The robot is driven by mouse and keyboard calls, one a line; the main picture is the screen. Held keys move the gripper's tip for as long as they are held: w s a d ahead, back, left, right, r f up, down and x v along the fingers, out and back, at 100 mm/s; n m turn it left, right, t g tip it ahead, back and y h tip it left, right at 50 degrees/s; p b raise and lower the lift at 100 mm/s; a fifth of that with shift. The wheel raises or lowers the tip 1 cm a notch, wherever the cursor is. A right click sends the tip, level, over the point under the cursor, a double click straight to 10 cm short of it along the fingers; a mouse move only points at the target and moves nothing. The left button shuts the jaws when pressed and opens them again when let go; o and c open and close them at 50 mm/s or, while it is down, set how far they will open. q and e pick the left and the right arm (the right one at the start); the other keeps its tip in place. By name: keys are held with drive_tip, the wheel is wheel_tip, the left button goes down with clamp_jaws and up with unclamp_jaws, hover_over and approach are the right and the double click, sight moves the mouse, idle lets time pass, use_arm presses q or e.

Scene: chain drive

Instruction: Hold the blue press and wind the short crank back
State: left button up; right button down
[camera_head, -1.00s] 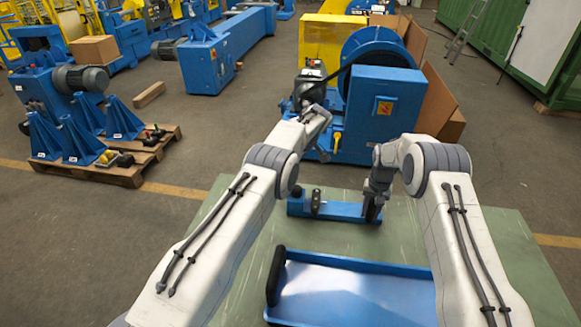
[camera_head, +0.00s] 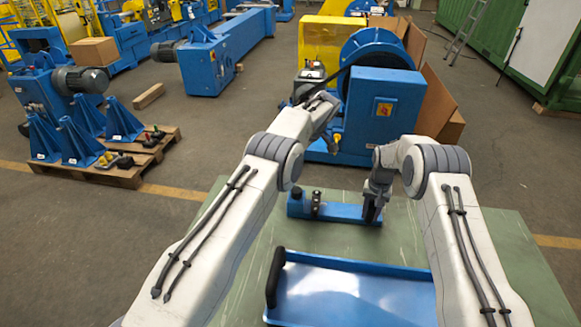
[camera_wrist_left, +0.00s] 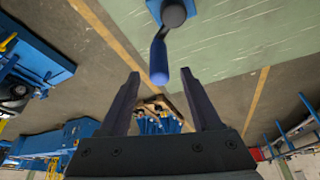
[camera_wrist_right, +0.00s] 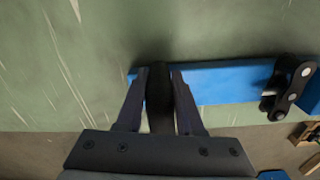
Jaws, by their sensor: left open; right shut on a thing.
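The long blue press (camera_head: 345,212) lies on the green table. My right gripper (camera_head: 374,207) is at its right end. In the right wrist view my right gripper (camera_wrist_right: 159,85) is shut on a dark upright grip (camera_wrist_right: 159,100) by the blue bar (camera_wrist_right: 220,83). In the left wrist view the short crank (camera_wrist_left: 159,45) has a grey hub on a blue plate and a blue-tipped handle. My left gripper (camera_wrist_left: 160,73) is open, with the handle end in line with the gap between its fingertips. In the head view the left arm hides the left fingers.
A dark chain piece (camera_head: 316,203) stands on the bar; it also shows in the right wrist view (camera_wrist_right: 288,90). A blue tray (camera_head: 350,290) lies at the table's front. A blue machine (camera_head: 385,110) stands behind. A pallet (camera_head: 120,175) with blue stands is at left.

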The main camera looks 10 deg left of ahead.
use_arm(q)
drive_tip(key=w+v, duration=0.1)
drive_tip(key=v, duration=0.5)
drive_tip(key=shift+s+r, duration=0.35)
drive_tip(key=shift+s, duration=0.2)
drive_tip(key=s+a+m+t+h, duration=0.3)
drive_tip(key=a+m+h, duration=0.1)
drive_tip(key=m, duration=0.9)
drive_tip(key=shift+m, duration=0.3)
drive_tip(key=x, duration=1.2)
drive_tip(key=shift+d, duration=0.2)
drive_tip(key=shift+c, duration=0.2)
clamp_jaws()
